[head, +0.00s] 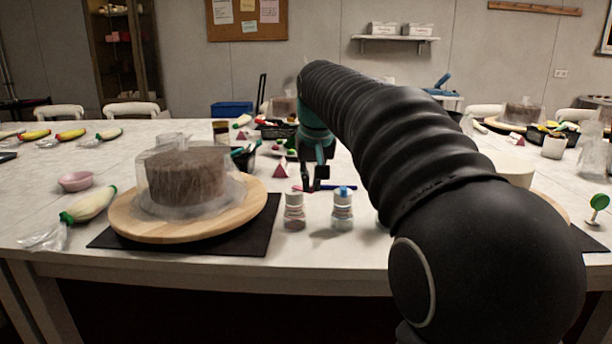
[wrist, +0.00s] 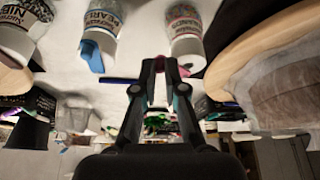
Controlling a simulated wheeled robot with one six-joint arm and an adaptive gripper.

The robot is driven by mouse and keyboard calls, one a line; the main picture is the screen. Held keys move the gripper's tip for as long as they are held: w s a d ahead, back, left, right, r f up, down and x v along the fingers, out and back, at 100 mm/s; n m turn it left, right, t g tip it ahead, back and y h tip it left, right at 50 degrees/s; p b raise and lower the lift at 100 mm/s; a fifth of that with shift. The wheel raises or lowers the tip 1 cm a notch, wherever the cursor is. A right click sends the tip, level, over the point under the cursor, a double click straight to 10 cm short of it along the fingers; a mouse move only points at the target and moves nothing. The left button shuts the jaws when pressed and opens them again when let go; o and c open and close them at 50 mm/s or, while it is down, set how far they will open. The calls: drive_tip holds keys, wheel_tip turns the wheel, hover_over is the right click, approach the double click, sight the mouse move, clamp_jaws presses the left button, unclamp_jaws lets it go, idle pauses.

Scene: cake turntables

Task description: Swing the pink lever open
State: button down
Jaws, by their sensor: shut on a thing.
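The blue bar (wrist: 119,80) lies left of the fingers in the wrist view.
Two sprinkle jars (head: 294,212) (head: 342,209) stand close in front of my gripper. A wrapped cake (head: 185,176) sits on a wooden turntable (head: 150,228) at left. A black holder (head: 244,160) and small pink pyramids (head: 281,170) stand behind.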

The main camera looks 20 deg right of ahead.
drive_tip(key=shift+w+d+n+g+y+p, duration=0.2)
drive_tip(key=shift+w+d+n+y, duration=0.3)
drive_tip(key=shift+n, duration=0.85)
drive_tip(key=shift+w+d+n+g+y+p, duration=0.15)
drive_tip(key=shift+w+d+n+y, duration=0.25)
drive_tip(key=shift+n, duration=1)
drive_tip(key=shift+w+d+n+g+y+p, duration=0.1)
drive_tip(key=shift+w+d+n+y+p, duration=0.15)
drive_tip(key=shift+w+n+y, duration=0.75)
drive_tip(key=shift+s+n+h, duration=0.3)
drive_tip(key=shift+s+n, duration=0.1)
drive_tip(key=shift+n, duration=0.15)
drive_tip(key=c, duration=1.2)
unclamp_jaws()
drive_tip(key=shift+r, duration=0.1)
drive_tip(key=v, duration=1.1)
drive_tip(key=shift+s+d+r, duration=0.1)
drive_tip(key=shift+d+r, duration=0.1)
drive_tip(key=shift+r, duration=0.15)
